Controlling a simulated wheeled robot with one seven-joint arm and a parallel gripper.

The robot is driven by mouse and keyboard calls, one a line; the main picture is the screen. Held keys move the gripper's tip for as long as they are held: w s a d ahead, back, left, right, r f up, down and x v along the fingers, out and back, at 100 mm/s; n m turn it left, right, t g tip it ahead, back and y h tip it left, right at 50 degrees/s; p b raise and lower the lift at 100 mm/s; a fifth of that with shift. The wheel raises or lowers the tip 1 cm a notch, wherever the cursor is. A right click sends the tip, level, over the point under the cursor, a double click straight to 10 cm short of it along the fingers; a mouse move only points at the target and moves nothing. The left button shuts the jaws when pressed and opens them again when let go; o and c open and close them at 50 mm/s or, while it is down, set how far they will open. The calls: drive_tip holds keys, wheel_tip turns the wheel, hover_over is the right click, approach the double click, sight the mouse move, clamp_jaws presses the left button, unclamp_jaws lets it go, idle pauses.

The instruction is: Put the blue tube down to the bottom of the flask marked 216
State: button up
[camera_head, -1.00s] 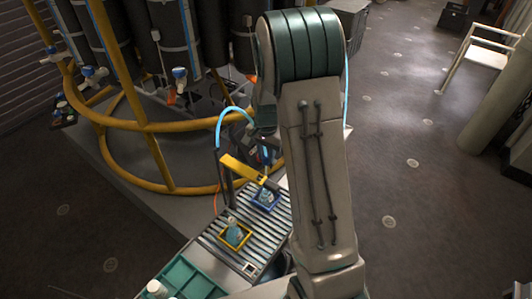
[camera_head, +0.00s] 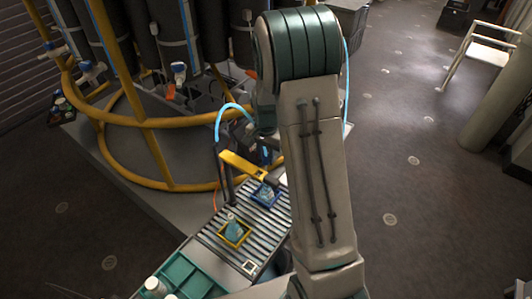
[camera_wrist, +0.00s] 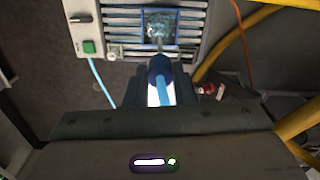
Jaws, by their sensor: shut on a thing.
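My gripper (camera_wrist: 159,82) is shut on the blue tube (camera_wrist: 162,88), around a dark blue sleeve. In the wrist view the tube runs forward from the sleeve, its end over or at a clear flask (camera_wrist: 158,28) in a blue frame. I cannot tell how deep the end is. In the head view the tube (camera_head: 232,107) arches up beside my arm, which hides most of my gripper. The blue-framed flask (camera_head: 264,194) stands on a slatted rack, near a yellow-framed flask (camera_head: 235,232). The number 216 is not readable on either.
The slatted rack (camera_head: 213,239) has a yellow bar (camera_head: 241,164) over its far end. A teal tray (camera_head: 196,278) with white-capped bottles is at the lower left. Yellow rails (camera_head: 165,126) and dark cylinders stand behind.

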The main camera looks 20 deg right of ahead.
sight(266, 170)
drive_tip(key=shift+f+b, duration=1.05)
drive_tip(key=shift+f, duration=0.5)
drive_tip(key=shift+f+b, duration=1.55)
drive_tip(key=shift+f, duration=0.65)
drive_tip(key=shift+f+b, duration=0.2)
drive_tip(key=shift+b, duration=0.1)
drive_tip(key=o, duration=1.5)
